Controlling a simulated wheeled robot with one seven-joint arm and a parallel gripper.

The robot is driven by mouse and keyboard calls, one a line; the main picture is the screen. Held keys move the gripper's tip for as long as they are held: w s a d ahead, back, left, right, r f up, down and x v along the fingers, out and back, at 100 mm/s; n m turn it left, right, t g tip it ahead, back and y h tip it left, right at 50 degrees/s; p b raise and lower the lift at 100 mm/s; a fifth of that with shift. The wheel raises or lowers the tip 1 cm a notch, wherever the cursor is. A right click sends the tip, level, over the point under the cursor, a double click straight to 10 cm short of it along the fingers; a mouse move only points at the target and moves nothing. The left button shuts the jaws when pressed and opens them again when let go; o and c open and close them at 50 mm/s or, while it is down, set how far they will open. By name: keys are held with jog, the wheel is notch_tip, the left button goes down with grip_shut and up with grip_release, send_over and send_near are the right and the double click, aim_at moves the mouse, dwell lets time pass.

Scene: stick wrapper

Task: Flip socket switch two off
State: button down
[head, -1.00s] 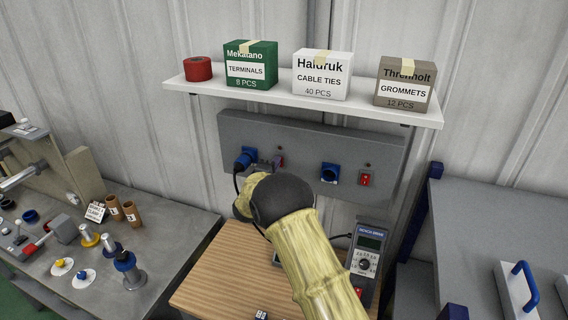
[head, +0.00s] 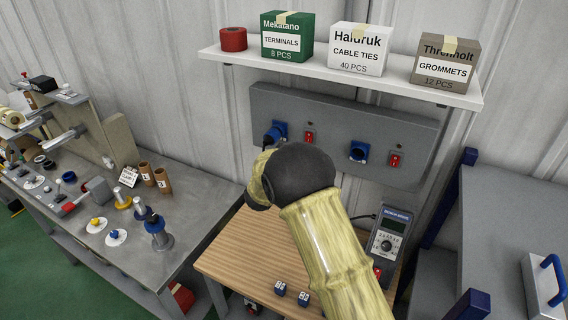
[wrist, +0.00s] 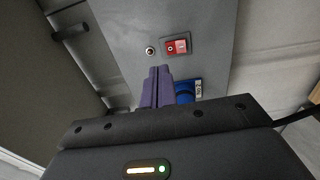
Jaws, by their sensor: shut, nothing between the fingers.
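The grey socket panel (head: 330,113) on the wall has two blue sockets, each with a red rocker switch to its right. The left switch (head: 309,137) is beside a blue plug (head: 274,134) in the left socket. The right switch (head: 395,160) is beside the empty right socket (head: 358,152). In the wrist view, my gripper (wrist: 157,72) is shut and empty, its purple fingers in front of the panel. A red switch (wrist: 177,46) and a small lamp (wrist: 150,52) show just beyond the fingertips; contact cannot be told. In the head view my arm hides the fingers.
A shelf (head: 350,76) with boxes and red tape runs above the panel. Below is a wooden bench top (head: 240,245) with a grey meter (head: 391,236). A metal bench (head: 185,183) with small parts stands left. A grey cabinet (head: 510,215) stands right.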

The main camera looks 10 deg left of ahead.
jog(key=a+b+v, duration=0.1)
jog(key=b+v, duration=0.1)
jog(key=v, duration=0.3)
jog(key=s+d+f+m+g+y+b, duration=0.1)
jog(key=s+d+f+m+g+y, duration=0.25)
jog(key=d, duration=0.35)
jog(key=s+d+f+m+g+y+b, duration=0.1)
jog(key=s+d+f+m+g+y, duration=0.1)
jog(key=s+d+m+g+y, duration=0.3)
jog(key=s+d+f+m+g, duration=0.2)
jog(key=s+d, duration=0.2)
jog(key=s, duration=0.3)
jog(key=s+d+f+m+g+h+b, duration=0.1)
jog(key=s+d+f+g, duration=0.1)
jog(key=s+d, duration=0.2)
jog(key=s+d+f+m+g+h, duration=0.1)
jog(key=s+d, duration=0.3)
jog(key=s, duration=0.6)
jog(key=shift+d+f+m+g, duration=0.3)
jog(key=shift+f+m+g, duration=0.1)
jog(key=shift+m+g, duration=0.35)
